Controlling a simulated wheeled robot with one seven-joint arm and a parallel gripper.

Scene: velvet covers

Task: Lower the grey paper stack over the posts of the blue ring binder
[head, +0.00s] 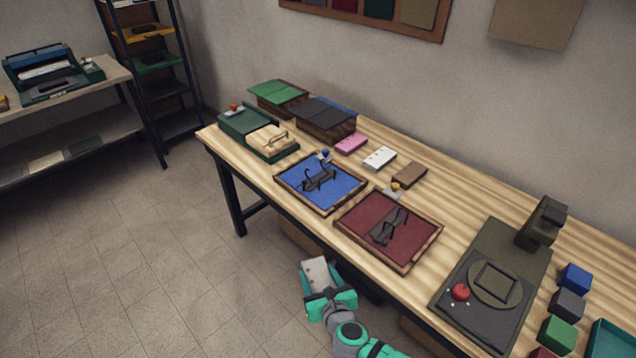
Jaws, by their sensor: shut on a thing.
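The blue ring binder (345,190) lies open in a wooden-edged tray at the table's front edge, left of centre. Dark metal posts (318,178) stand up from its middle. My gripper (326,288) is at the bottom centre, in front of the table and apart from the binder, on its lower side in the picture. It is shut on a pale grey paper stack (315,270). The stack is tilted, and its lower part is hidden by the teal fingers. Any holes in it are too small to make out.
A dark red binder (372,213) in a similar tray lies right of the blue one. Pink (351,144), white (380,158) and brown (409,174) stacks lie behind. A green punch-like device (245,122) stands left; a dark machine (515,240) stands right.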

